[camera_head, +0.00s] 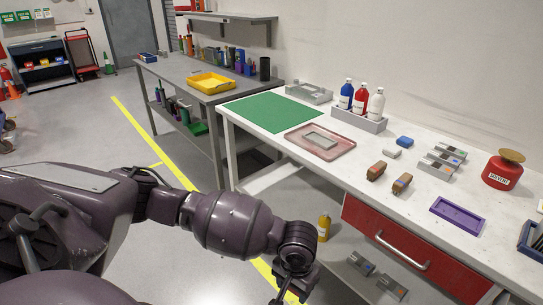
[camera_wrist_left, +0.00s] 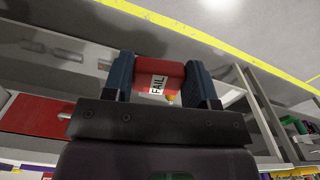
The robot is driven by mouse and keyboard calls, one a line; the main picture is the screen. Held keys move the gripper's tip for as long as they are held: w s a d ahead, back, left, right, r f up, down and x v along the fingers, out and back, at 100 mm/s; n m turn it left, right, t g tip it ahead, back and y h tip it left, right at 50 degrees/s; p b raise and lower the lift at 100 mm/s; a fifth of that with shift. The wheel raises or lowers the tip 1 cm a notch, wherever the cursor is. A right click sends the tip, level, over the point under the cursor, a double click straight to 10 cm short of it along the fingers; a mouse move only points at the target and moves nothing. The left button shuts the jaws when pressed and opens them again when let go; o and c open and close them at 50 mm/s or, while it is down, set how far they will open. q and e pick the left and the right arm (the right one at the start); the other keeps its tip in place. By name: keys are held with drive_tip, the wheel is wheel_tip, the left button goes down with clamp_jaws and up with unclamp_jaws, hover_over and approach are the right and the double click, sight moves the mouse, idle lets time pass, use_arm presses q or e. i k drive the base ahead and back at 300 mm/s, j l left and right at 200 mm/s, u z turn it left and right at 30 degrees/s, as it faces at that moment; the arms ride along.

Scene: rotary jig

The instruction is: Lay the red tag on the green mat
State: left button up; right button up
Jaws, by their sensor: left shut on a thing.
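The green mat (camera_head: 266,111) lies flat and bare on the white workbench, toward its far left end. My left gripper (camera_head: 288,293) is low in front of the bench, at the bottom of the head view, well away from the mat. In the left wrist view, the gripper (camera_wrist_left: 161,74) is shut on the red tag (camera_wrist_left: 172,74), with one dark blue finger on each side of it. The tag has a white label reading FAIL. I cannot make out the tag in the head view. My right gripper is not in view.
The white workbench (camera_head: 330,178) holds a pink tray (camera_head: 345,146) with a grey plate beside the mat, a bottle rack (camera_head: 358,121), small blocks, a purple tray (camera_head: 458,215) and a red solvent can (camera_head: 502,170). A red drawer (camera_head: 372,233) is under the benchtop.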

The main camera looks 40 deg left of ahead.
sight(266, 114)
drive_tip(key=i+j+z, duration=0.15)
drive_tip(key=j, duration=0.95)
drive_tip(key=j+z, duration=0.15)
drive_tip(key=j, duration=0.95)
drive_tip(key=i+j+z, duration=0.1)
drive_tip(key=j, duration=0.65)
drive_tip(key=i+j, duration=0.1)
drive_tip(key=j, duration=0.6)
drive_tip(key=z, duration=0.05)
